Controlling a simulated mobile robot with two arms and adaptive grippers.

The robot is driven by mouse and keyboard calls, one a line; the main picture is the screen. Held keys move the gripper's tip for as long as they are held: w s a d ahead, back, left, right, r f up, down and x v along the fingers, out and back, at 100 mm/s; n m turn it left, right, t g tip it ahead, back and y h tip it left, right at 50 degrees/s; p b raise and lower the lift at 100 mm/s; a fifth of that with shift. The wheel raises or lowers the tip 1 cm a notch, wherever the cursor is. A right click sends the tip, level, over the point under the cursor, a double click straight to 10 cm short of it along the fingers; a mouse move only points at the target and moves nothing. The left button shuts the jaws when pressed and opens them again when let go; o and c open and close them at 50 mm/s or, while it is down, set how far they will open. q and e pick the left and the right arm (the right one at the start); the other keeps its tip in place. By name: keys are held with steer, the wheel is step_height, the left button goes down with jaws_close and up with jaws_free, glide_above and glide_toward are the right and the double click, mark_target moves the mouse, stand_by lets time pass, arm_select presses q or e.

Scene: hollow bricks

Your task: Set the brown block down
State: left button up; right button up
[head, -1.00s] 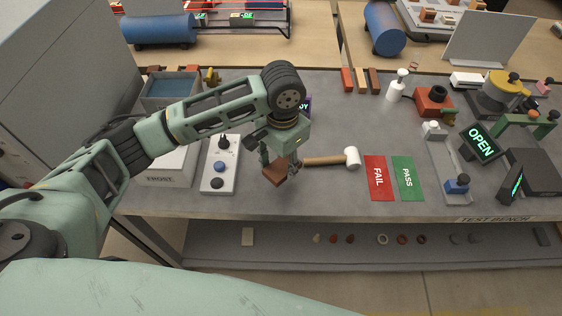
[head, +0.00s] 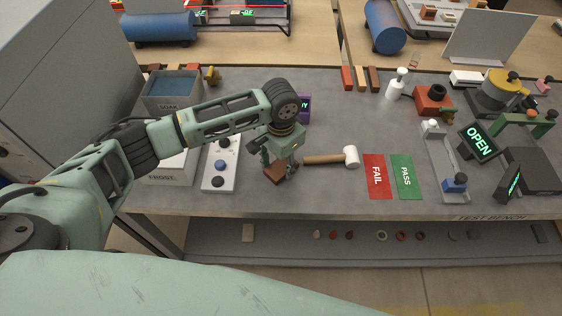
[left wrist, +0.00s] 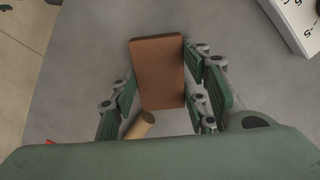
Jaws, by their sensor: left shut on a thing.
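My left gripper (head: 279,166) is shut on the brown block (head: 274,175), low over the grey test bench (head: 330,195). I cannot tell whether the block touches the bench top. In the left wrist view the block (left wrist: 158,72) is a plain reddish-brown brick. It sits between the two finger pairs of my left gripper (left wrist: 163,98), with its far end sticking out past them. The fingers hide part of the block in the head view. My right gripper is not in view.
A wooden-handled mallet (head: 330,159) lies just right of the block; its handle end (left wrist: 141,125) shows close by in the wrist view. A white button panel (head: 220,165) stands to the left. Red FAIL (head: 377,177) and green PASS (head: 406,176) mats lie further right.

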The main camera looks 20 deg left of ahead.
mark_target(281, 167)
arm_select(q)
steer(key=o, duration=1.2)
steer(key=shift+c, duration=0.2)
steer(key=shift+o, duration=0.6)
step_height(281, 167, up, 12)
steer(key=b, duration=0.1)
steer(key=shift+r+b, duration=0.15)
steer(key=shift+b, duration=0.2)
steer(key=shift+s, duration=0.1)
